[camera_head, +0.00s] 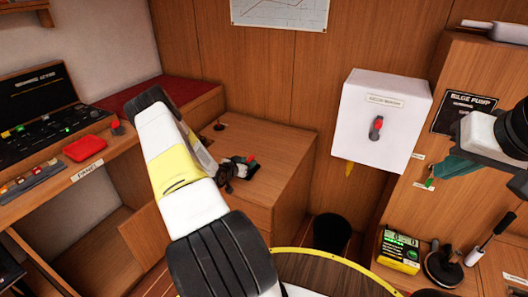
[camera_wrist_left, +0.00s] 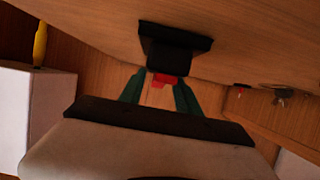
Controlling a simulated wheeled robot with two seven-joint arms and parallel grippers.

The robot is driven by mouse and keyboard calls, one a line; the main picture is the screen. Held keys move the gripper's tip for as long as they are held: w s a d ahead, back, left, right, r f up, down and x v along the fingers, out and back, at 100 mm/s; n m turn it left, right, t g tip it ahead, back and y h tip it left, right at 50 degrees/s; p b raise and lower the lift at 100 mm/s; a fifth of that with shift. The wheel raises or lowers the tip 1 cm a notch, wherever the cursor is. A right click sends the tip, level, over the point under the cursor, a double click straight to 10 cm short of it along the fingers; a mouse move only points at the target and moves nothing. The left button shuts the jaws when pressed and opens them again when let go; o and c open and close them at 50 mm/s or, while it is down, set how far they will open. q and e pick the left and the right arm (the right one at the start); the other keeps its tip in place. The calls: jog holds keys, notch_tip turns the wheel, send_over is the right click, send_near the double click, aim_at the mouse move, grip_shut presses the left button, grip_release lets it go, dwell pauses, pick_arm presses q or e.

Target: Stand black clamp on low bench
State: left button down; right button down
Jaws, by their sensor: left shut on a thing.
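My left gripper (camera_head: 238,170) is low over the low bench (camera_head: 270,143), partly hidden by my arm in the head view. In the left wrist view its green fingers (camera_wrist_left: 160,92) are shut on the black clamp (camera_wrist_left: 172,45), which has a wide flat base and a red part between the fingers. That view looks upside down, with the wooden bench top (camera_wrist_left: 245,30) above. The clamp's base faces the bench top, roughly level with it; I cannot tell whether they touch. My right gripper (camera_head: 450,170) has teal fingers at the right; their opening is unclear.
A white box (camera_head: 386,115) hangs on the wall right of the bench, with a yellow item (camera_head: 349,169) below. A black bin (camera_head: 332,233) stands beside the bench. A console (camera_head: 45,120) with a red item (camera_head: 85,148) is at left. The bench top around the clamp looks mostly clear.

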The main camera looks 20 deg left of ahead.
pick_arm(q)
jog(key=c, duration=0.9)
grip_release()
jog(key=shift+o, duration=0.2)
